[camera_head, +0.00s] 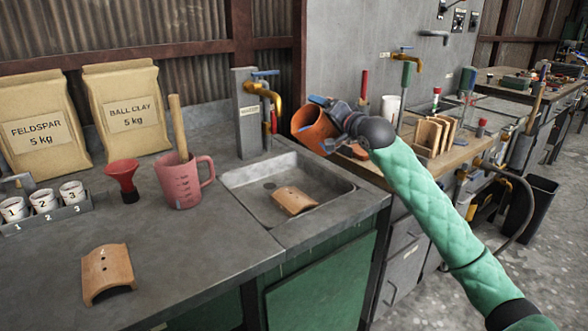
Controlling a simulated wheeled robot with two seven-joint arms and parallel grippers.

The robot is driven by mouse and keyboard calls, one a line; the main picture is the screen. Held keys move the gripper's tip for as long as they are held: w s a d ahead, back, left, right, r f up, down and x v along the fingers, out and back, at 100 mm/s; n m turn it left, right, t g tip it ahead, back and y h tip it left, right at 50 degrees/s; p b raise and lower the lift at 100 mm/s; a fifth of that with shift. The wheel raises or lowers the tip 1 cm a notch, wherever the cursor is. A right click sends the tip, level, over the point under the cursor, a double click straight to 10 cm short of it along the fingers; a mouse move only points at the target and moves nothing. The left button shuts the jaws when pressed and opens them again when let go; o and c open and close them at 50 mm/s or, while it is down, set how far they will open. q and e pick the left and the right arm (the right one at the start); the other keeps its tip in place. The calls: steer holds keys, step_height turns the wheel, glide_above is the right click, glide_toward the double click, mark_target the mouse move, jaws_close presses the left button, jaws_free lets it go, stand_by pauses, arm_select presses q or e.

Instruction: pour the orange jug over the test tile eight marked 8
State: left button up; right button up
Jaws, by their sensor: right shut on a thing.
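My right gripper (334,115) is shut on the orange jug (312,129). The jug is near the back right of the sink (233,184) and looks tilted; the gripper partly hides it, and I cannot see what is inside. A curved terracotta tile (295,201) lies in the sink, in front of and to the left of the jug. Its mark is too small to read surely. Another curved tile (107,272) lies on the counter at the front left; its mark is also unclear. My left gripper is not in view.
A pink measuring jug (184,183) with a wooden stick and a red funnel (123,178) stand left of the sink. A brass tap (266,97) rises behind it. Numbered cups (43,201) and clay bags (124,108) are further left. The front counter is mostly clear.

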steer(key=shift+s+a+r+n+b, duration=0.15)
steer(key=shift+a+n+b, duration=0.05)
steer(key=shift+n+b, duration=0.55)
steer(key=shift+s+a+r+n+b, duration=0.15)
steer(key=shift+a+n+b, duration=0.05)
steer(key=shift+n+b, duration=0.55)
stand_by(0.9)
steer(key=shift+s+a+f+n+y+b, duration=0.15)
steer(key=shift+s+a+n+b, duration=0.15)
steer(key=shift+n+b, duration=0.35)
steer(key=shift+s+a+r+n+y+b, duration=0.15)
steer(key=shift+s+a+n+b, duration=0.1)
steer(key=shift+n+b, duration=0.35)
stand_by(0.6)
steer(key=shift+f, duration=0.3)
stand_by(0.5)
